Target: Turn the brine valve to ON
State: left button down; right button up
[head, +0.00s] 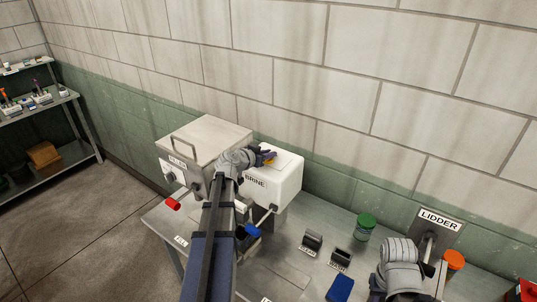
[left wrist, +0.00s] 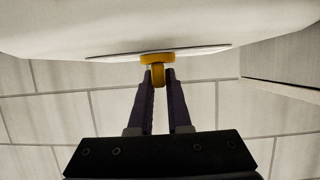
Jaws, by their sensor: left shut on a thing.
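The white brine box (head: 289,181), labelled BRINE, stands on the bench against the wall. A yellow valve handle (left wrist: 157,60) sits on a pale plate on the box in the left wrist view; a little yellow also shows by my left gripper (head: 268,157) in the head view. My left gripper's dark fingertips (left wrist: 159,76) are shut on the yellow handle's stem. The ON and OFF marks and the handle's pointing direction cannot be made out. My right wrist is at the lower right in the head view; its fingers cannot be made out.
A metal filler box (head: 207,140) with a red-ended lever (head: 173,203) stands left of the brine box. A blue-ended lever (head: 252,231) is below it. A green-lidded jar (head: 365,227) and the lidder (head: 437,224) stand to the right. A shelf (head: 45,105) is far left.

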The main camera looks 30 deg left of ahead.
pick_arm(q)
jog(key=shift+s+d+f+m+h, duration=0.1)
jog(key=shift+m+h, duration=0.4)
jog(key=c, duration=0.9)
grip_release()
jog(key=shift+o, duration=0.2)
jog(key=shift+s+r, duration=0.25)
jog(key=p+v, duration=0.3)
jog(key=v, duration=0.4)
jog(key=shift+s, duration=0.15)
